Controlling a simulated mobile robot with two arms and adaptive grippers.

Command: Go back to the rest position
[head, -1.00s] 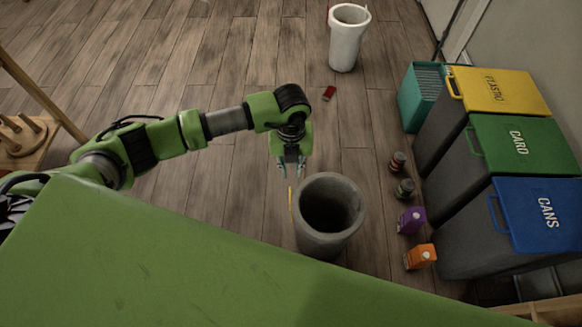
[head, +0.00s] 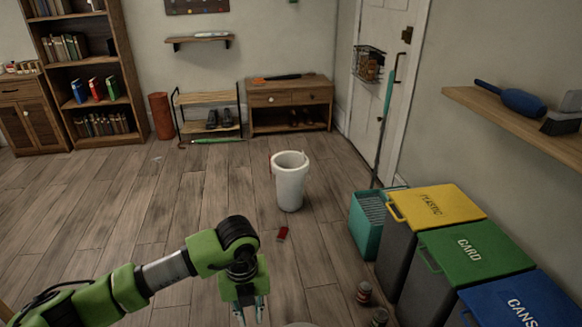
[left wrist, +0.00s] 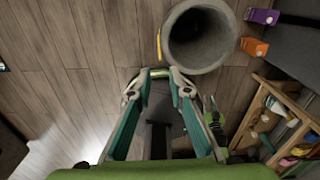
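My left gripper (head: 250,308) is at the bottom of the head view, pointing down at the end of my green arm. A small green and dark part (left wrist: 213,112) right of the fingers looks like my right gripper. It is too small to tell its state, and my right arm does not show in the head view.
A white bin (head: 290,183) and a red item (head: 282,234) are on the floor ahead. Yellow (head: 435,205), green (head: 475,252) and blue (head: 525,302) lidded bins line the right wall, beside a teal crate (head: 366,225). Floor at left is open.

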